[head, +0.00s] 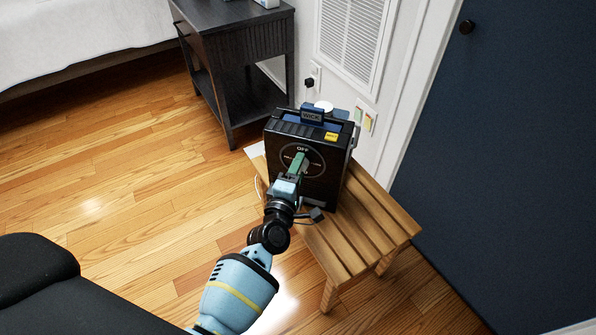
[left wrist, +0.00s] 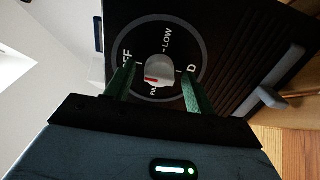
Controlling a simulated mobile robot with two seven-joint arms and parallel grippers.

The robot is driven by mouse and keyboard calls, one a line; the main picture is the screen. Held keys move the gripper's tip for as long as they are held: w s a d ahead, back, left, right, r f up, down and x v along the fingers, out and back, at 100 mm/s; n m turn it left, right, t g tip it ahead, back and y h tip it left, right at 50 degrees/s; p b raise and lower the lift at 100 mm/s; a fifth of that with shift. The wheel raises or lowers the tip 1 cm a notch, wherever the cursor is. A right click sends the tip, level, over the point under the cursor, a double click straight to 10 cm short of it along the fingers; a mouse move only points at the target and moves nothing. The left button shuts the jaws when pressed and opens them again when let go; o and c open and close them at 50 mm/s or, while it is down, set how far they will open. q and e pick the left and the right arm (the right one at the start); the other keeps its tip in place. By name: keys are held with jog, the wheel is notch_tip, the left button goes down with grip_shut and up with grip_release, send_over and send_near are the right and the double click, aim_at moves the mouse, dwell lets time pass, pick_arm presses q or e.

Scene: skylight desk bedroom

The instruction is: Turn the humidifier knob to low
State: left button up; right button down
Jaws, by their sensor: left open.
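The humidifier is a black box (head: 322,178) standing on a slatted wooden bench. Its front face carries a dial with OFF at the top in the head view. In the left wrist view the grey knob (left wrist: 158,68) sits at the dial's centre, with a red mark on its lower side, away from the LOW label. The label beside the mark is partly hidden. My left gripper (head: 297,164) is at the dial and hides most of the knob in the head view. Its green fingers (left wrist: 157,90) are open, one on each side of the knob, with gaps visible.
The wooden bench (head: 372,222) has bare slats in front of the humidifier. A dark nightstand (head: 238,45) stands behind to the left, near a bed (head: 75,28). A dark blue door (head: 500,150) is on the right. The wooden floor at left is clear.

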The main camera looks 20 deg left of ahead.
pick_arm(q)
jog(key=shift+c, duration=0.3)
jog(key=c, duration=0.9)
jog(key=shift+r+m, duration=0.1)
jog(key=shift+m, duration=0.2)
jog(key=shift+m+p, duration=2.85)
jog(key=shift+m, duration=5.85)
